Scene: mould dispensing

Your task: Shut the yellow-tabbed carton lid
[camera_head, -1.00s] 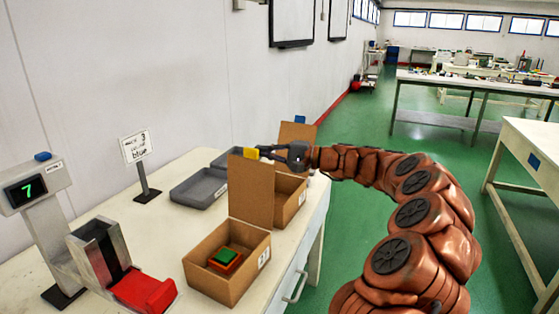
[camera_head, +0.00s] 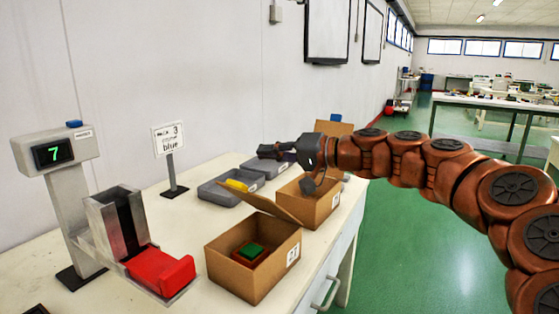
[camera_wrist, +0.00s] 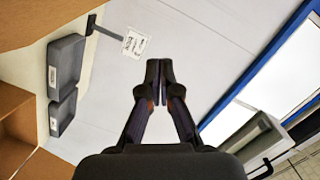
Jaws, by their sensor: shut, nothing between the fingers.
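The brown carton (camera_head: 243,282) stands on the near bench with its top partly open. The yellow tab (camera_head: 237,185) shows at the lid's raised edge. A green block (camera_head: 252,249) on a red one lies inside. My gripper (camera_head: 266,151) is shut and empty, above and behind the lid, apart from it in the head view. In the wrist view my gripper (camera_wrist: 160,80) also shows empty; brown cardboard fills the upper left corner.
A second carton (camera_head: 318,206) with its lid (camera_head: 335,128) up stands behind, close under my gripper. Grey trays (camera_head: 213,192) lie near the wall. A sign (camera_head: 168,138), a scale display (camera_head: 52,152) and a red-footed metal dispenser (camera_head: 160,270) stand left.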

